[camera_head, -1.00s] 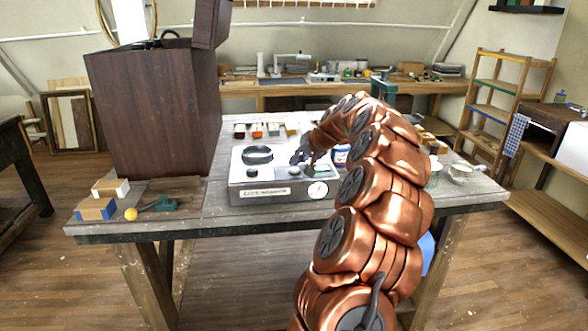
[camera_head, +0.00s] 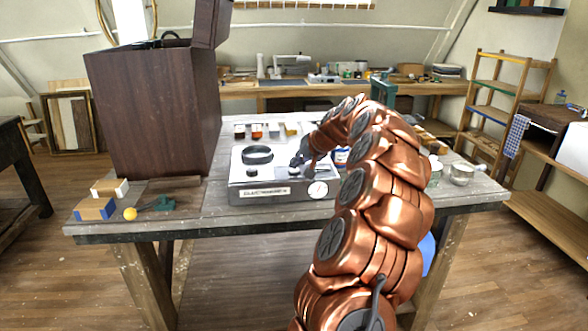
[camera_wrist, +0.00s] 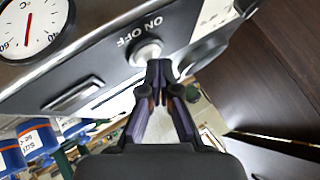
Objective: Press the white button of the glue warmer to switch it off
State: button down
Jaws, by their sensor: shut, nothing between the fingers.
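The glue warmer (camera_head: 262,193) is a grey box near the front of the table, with a dark ring on top and a round gauge at its front right. Its white button (camera_wrist: 145,53) sits in a dark panel marked ON and OFF in the wrist view. My gripper (camera_head: 295,167) is shut and empty, pointing down over the warmer's top panel. In the wrist view its fingertips (camera_wrist: 160,67) are right at the button's edge, overlapping it in the picture. I cannot tell whether they touch it, and the head view shows the button poorly.
A tall dark wooden cabinet (camera_head: 150,115) stands left of the warmer. Small boxes (camera_head: 95,208), a yellow ball (camera_head: 130,214) and a green tool (camera_head: 160,204) lie at the front left. Small coloured containers (camera_head: 257,131) stand behind the warmer. A metal cup (camera_head: 462,174) stands at the right.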

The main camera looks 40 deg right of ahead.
jog(key=shift+r, duration=0.9)
jog(key=shift+r, duration=0.1)
jog(key=shift+r+p, duration=0.95)
jog(key=shift+r, duration=1.95)
